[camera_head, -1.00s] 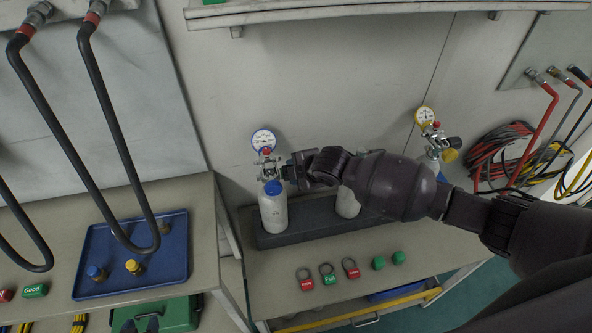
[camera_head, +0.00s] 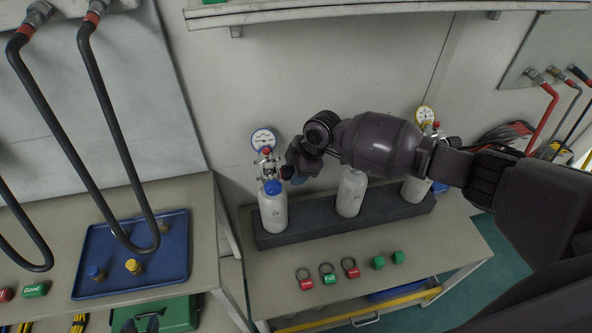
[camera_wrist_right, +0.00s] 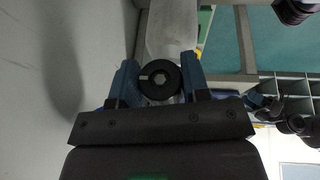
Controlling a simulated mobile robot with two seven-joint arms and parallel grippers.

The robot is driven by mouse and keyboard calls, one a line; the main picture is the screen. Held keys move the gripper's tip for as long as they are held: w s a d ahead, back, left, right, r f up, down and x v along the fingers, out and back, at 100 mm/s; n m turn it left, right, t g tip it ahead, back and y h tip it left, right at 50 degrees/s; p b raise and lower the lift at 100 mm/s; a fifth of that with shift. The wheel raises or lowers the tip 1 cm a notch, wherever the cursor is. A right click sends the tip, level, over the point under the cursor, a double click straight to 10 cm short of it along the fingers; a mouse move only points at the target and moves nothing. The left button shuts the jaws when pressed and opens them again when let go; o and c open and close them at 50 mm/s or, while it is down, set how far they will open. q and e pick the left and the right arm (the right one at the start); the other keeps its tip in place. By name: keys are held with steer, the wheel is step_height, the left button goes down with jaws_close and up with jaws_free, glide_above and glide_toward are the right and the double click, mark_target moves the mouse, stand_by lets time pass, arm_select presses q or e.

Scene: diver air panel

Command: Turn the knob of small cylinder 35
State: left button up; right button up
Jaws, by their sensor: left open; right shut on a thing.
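Three small white cylinders stand in the dark rack: left (camera_head: 273,212), middle (camera_head: 350,194) and right (camera_head: 415,190). Their numbers are too small to read. The left one has a blue collar and a white gauge (camera_head: 263,140) with a blue rim. My right gripper (camera_head: 287,173) is at the right side of its valve. In the right wrist view, the gripper (camera_wrist_right: 160,76) is shut on a round black knob (camera_wrist_right: 160,84) with a hexagonal centre, between blue fingers. My left gripper (camera_head: 140,324) shows only its dark tips at the bottom edge, open and apart from the cylinders.
The dark rack (camera_head: 300,236) sits at the back of a bench. Several tags and green caps lie at its front. A blue tray (camera_head: 180,262) with fittings is on the left bench, with black hoses hanging over it. A shelf (camera_head: 330,15) juts out above.

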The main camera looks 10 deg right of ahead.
stand_by(0.3)
steer(key=o, duration=0.9)
steer(key=b+v, duration=0.1)
steer(key=v, duration=0.9)
steer(key=shift+r, duration=0.4)
